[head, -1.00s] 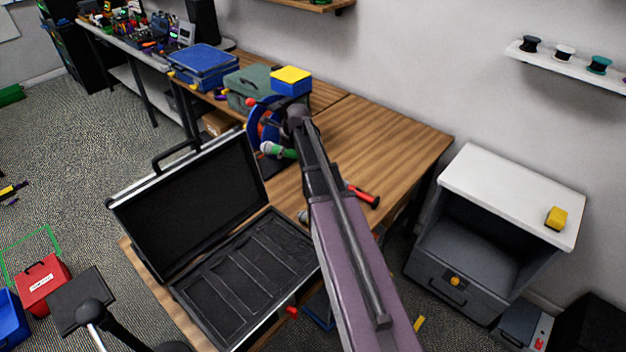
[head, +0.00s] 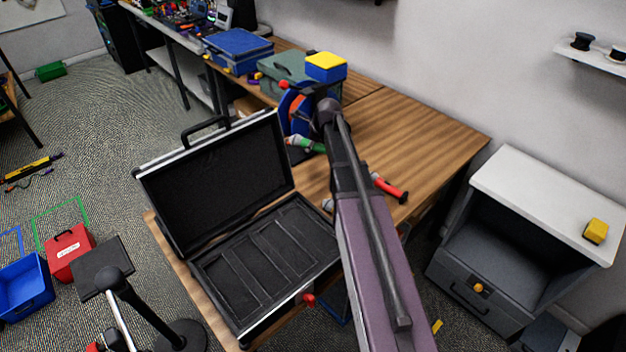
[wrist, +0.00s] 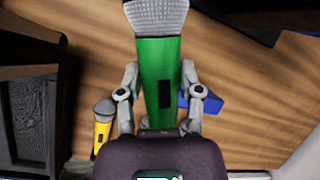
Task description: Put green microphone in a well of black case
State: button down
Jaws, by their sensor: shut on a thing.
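The green microphone (wrist: 158,75), with a silver mesh head, stands between the two fingers of my gripper (wrist: 160,98) in the wrist view. My gripper is shut on its green body and holds it over the wooden table. In the head view the green microphone (head: 308,146) shows just left of my arm, behind the case; the fingers are mostly hidden there. The black case (head: 243,308) stands open on the table, lid raised at the back left. Its several long wells (head: 272,252) look empty. In the wrist view part of the case (wrist: 22,165) shows at the left edge.
A red microphone (head: 390,188) lies right of my arm. A yellow microphone (wrist: 103,125) and a blue object (wrist: 207,100) lie on the table in the wrist view. A blue and orange spool (head: 291,108) and a green case (head: 283,72) stand behind. The table's right part is clear.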

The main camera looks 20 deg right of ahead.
jog(key=b, duration=1)
send_over(309, 179)
jog(key=s, duration=0.2)
jog(key=shift+w+d+f, duration=0.15)
jog(key=shift+f, duration=2.55)
jog(key=shift+w+d+f, duration=0.1)
jog(key=shift+d+f, duration=0.05)
jog(key=shift+f, duration=2.5)
jog(key=shift+f+b, duration=1.9)
jog(key=shift+f, duration=0.05)
jog(key=shift+f, duration=0.1)
jog(key=shift+c, duration=1.3)
grip_release()
jog(key=p+v, duration=1.1)
jog(key=v, duration=0.1)
jog(key=shift+s+a, duration=0.1)
jog(key=shift+s, duration=0.05)
